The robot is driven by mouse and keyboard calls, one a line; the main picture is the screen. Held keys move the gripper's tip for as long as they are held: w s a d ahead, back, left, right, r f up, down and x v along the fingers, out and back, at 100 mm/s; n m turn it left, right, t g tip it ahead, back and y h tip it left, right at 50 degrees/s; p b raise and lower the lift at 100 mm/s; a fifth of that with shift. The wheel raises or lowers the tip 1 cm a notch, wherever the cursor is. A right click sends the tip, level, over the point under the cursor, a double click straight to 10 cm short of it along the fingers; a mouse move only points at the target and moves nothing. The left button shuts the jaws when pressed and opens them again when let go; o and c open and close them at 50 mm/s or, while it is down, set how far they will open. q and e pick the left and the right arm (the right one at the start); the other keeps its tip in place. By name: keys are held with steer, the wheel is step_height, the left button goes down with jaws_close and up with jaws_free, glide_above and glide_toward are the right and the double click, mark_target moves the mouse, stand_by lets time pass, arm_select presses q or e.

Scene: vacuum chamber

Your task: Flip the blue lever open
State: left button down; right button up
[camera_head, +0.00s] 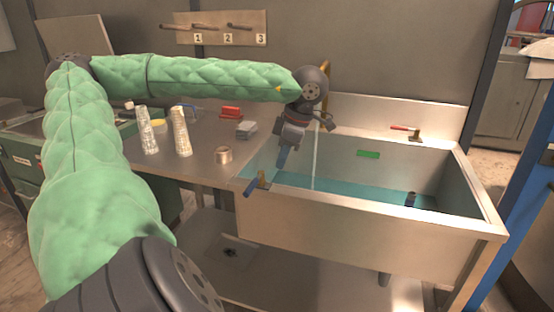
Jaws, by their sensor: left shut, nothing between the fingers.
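The blue lever (251,187) sits on a brass valve at the front left corner of the metal sink (370,240). Its blue handle slants down to the left, over the front rim. My left gripper (282,160) is shut and empty. It points down over the left end of the sink, above and a little right of the blue lever, and looks apart from it. The red lever (404,128) is on the sink's back rim. My right gripper is not in view.
The sink holds water (350,193), with a dark object (410,199) at its right. A thin pale vertical streak falls into it near my gripper. The table at left carries two tall patterned cups (180,132), a small metal can (223,155), a grey block (246,130) and a red item (231,112).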

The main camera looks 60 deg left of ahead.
arm_select(q)
steer(key=shift+v, duration=0.85)
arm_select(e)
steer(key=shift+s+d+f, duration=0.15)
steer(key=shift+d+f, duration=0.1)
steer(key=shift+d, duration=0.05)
arm_select(q)
steer(key=shift+d, duration=0.1)
steer(key=shift+s, duration=0.1)
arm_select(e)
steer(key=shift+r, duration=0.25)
